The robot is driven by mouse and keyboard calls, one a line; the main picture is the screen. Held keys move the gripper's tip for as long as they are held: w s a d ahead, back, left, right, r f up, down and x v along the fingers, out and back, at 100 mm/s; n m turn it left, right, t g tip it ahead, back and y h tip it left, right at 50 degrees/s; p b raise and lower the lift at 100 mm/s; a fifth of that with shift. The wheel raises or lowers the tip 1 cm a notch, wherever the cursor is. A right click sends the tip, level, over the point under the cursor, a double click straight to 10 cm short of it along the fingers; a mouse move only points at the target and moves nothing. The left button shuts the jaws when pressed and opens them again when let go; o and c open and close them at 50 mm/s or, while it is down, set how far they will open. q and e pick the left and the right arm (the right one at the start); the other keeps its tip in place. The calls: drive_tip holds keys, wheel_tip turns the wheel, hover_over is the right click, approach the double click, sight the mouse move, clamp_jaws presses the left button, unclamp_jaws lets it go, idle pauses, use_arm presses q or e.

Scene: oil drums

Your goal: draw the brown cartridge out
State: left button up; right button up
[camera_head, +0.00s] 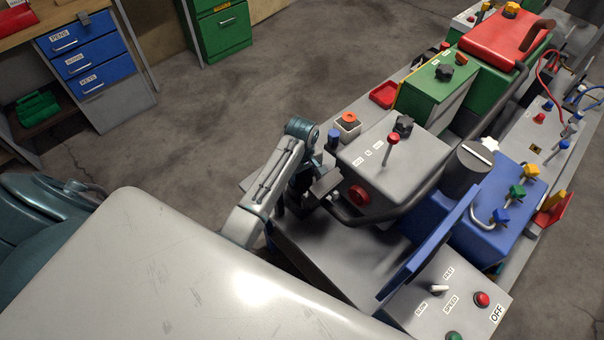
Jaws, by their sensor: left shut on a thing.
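My left arm reaches in to the left side of a grey box (395,165) on the bench. Its gripper (328,188) is at the box's near left corner, beside a dark red round part (358,195). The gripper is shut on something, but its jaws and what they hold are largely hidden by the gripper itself. I cannot make out the brown cartridge clearly. My right gripper is not in view.
A black curved bar runs round the grey box's near side. A red-knobbed lever (392,140) stands on its top. A blue upright panel (430,245), a control box (450,300) and a dark cylinder (468,170) stand to the right.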

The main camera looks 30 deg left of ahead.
use_arm(q)
drive_tip(key=shift+r, duration=1)
idle(0.4)
drive_tip(key=shift+r, duration=3)
drive_tip(key=shift+a, duration=0.1)
